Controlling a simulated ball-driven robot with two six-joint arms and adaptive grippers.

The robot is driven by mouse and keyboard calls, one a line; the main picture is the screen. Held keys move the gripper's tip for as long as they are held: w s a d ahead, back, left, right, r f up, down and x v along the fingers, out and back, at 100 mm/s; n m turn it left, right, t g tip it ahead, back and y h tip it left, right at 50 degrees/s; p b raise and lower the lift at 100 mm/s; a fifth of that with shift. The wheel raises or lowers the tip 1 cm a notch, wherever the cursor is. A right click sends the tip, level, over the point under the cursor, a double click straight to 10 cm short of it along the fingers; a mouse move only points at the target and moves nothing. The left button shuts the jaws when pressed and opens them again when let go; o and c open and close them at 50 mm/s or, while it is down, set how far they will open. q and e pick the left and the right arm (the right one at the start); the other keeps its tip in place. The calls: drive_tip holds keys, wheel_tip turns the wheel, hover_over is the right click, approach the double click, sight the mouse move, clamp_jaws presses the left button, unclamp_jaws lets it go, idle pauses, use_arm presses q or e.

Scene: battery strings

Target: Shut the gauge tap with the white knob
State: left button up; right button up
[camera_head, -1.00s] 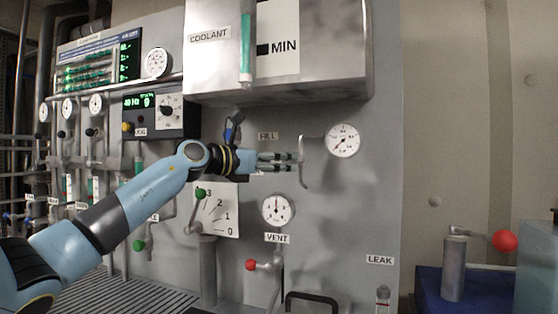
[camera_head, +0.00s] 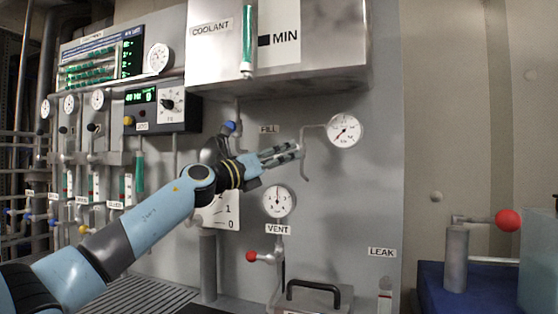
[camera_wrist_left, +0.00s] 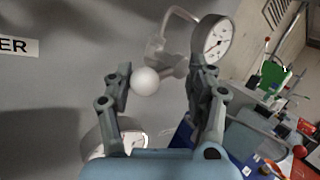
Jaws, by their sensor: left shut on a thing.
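The white knob (camera_wrist_left: 145,81) is a round ball on a short lever between my left gripper's fingers in the left wrist view, close against the left finger. The lever runs to the grey metal tap body (camera_wrist_left: 166,58) behind it. The tap's bent pipe leads to a round white gauge (camera_head: 344,131), which also shows in the left wrist view (camera_wrist_left: 212,38). My left gripper (camera_head: 297,151) is at the tap, left of this gauge, pointing right and slightly up, shut on the white knob. In the head view the fingers mostly hide the knob. My right gripper is out of view.
Below the gripper are the vent gauge (camera_head: 279,201) and a red-knobbed vent tap (camera_head: 252,256). The coolant tank (camera_head: 330,75) overhangs above. A blue-knobbed tap (camera_head: 229,127) is up left of the gripper. A red-knobbed lever (camera_head: 507,220) stands at far right.

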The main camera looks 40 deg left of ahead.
use_arm(q)
drive_tip(key=n+t+y+b, duration=0.1)
drive_tip(key=n, duration=0.2)
drive_tip(key=f+n+t+y+b, duration=0.1)
drive_tip(key=n+y, duration=0.1)
drive_tip(key=n, duration=0.1)
drive_tip(key=d+n+t+y+b, duration=0.1)
drive_tip(key=n+b, duration=0.1)
drive_tip(key=n, duration=0.1)
drive_tip(key=shift+w+d+f+t+y, duration=0.1)
drive_tip(key=shift+w+f+t+y, duration=0.1)
drive_tip(key=shift+f+t+y, duration=0.15)
drive_tip(key=shift+o, duration=0.2)
drive_tip(key=n+y+b, duration=0.1)
drive_tip(key=n, duration=0.1)
drive_tip(key=n+y, duration=0.1)
drive_tip(key=n, duration=0.1)
drive_tip(key=d+n+y+b, duration=0.1)
drive_tip(key=y, duration=0.1)
drive_tip(key=shift+w+n+t+b, duration=0.15)
drive_tip(key=shift+n+t+b, duration=0.1)
drive_tip(key=shift+n+b, duration=0.15)
drive_tip(key=shift+w+d+n+y+b, duration=0.1)
drive_tip(key=shift+d+n+y+b, duration=0.1)
drive_tip(key=shift+n+y+b, duration=0.6)
drive_tip(key=shift+d+n+y+b, duration=0.15)
drive_tip(key=shift+n+y+b, duration=0.1)
drive_tip(key=shift+n+y, duration=0.95)
drive_tip(key=shift+n+h, duration=0.25)
drive_tip(key=shift+n, duration=0.15)
